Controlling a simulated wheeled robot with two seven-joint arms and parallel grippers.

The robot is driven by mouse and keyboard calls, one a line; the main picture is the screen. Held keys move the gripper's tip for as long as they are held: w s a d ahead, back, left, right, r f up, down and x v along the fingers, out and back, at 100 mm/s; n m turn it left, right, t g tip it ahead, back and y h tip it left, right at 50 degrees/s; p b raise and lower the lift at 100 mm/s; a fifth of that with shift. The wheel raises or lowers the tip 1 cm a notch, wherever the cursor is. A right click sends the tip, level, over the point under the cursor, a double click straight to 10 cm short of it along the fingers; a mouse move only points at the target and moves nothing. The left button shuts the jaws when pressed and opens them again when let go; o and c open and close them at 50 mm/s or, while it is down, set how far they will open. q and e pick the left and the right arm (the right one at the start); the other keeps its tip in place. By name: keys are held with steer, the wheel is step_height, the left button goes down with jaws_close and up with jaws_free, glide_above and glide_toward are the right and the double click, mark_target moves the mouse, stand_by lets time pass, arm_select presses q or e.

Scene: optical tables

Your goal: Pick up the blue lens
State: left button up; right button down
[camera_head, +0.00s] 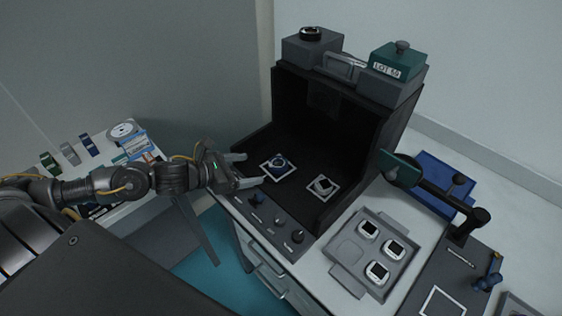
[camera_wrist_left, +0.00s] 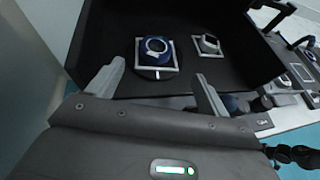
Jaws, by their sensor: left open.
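The blue lens (camera_head: 278,161) is a dark blue ring-shaped piece on a white-bordered square inside the black open-front box, at its left side. In the left wrist view the blue lens (camera_wrist_left: 154,50) sits ahead of the fingers, slightly left of the middle. My left gripper (camera_head: 251,169) is open and empty at the box's front left, with its fingers pointing toward the lens but apart from it. In the left wrist view its two fingers (camera_wrist_left: 158,88) are spread wide, short of the lens. My right gripper is not in view.
A second white-bordered square with a grey piece (camera_head: 323,186) lies right of the lens. The black box (camera_head: 356,146) has side walls, a top and a front panel with knobs (camera_head: 277,221). A grey tray (camera_head: 346,252) with several white pieces stands to the right.

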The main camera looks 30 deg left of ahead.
mark_target(279, 162)
arm_select(q)
steer(key=shift+w+d, duration=0.25)
steer(key=shift+w, duration=0.15)
steer(key=p+x, duration=0.1)
steer(key=x, duration=0.2)
steer(key=shift+w+f, duration=0.25)
steer(key=shift+w+d+f, duration=0.1)
steer(key=shift+w+d, duration=0.15)
steer(key=x, duration=0.1)
steer(key=p+x, duration=0.1)
steer(key=x, duration=0.1)
steer(key=p+x, duration=0.1)
steer(key=shift+w, duration=0.4)
steer(key=shift+w+d, duration=0.1)
steer(key=shift+w, duration=0.05)
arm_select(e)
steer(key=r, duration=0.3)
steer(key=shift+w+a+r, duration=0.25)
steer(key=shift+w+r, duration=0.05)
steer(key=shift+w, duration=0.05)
arm_select(q)
steer(key=shift+c, duration=0.5)
steer(key=c, duration=1)
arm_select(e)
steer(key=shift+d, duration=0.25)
